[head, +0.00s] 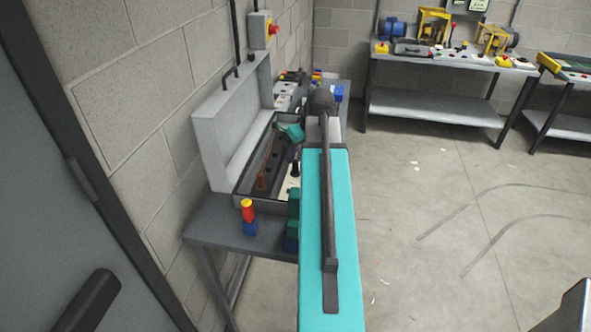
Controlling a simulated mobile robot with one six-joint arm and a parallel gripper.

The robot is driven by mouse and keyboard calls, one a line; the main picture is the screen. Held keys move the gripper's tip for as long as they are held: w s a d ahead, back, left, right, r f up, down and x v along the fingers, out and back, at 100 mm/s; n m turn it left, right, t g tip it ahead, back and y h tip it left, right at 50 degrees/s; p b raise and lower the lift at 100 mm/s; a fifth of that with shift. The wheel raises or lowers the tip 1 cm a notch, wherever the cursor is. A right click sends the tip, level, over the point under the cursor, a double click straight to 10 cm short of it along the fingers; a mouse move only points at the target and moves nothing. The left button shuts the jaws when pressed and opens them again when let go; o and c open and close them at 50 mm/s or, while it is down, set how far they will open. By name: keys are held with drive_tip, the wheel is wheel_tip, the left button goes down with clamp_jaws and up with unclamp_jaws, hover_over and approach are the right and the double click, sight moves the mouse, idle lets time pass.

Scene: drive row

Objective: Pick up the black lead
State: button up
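An open grey case (245,200) with its lid raised against the wall lies on a grey table (215,228). A reddish-brown upright piece (262,180) shows inside its dark interior. Dark shapes lie further back in the case, but I cannot make out for sure which is the black lead. My teal arm reaches forward along the right side of the case and covers part of it.
A red, yellow and blue piece (248,217) stands on the table in front of the case. A switch box with a red knob (264,29) is on the wall. A workbench (440,62) stands at the back right.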

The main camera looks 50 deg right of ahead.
sight(296, 161)
drive_tip(key=shift+w+f, duration=0.2)
drive_tip(key=shift+f, duration=0.3)
drive_tip(key=shift+f, duration=0.1)
drive_tip(key=shift+p+x, duration=1.25)
drive_tip(key=shift+x, duration=1.3)
clamp_jaws()
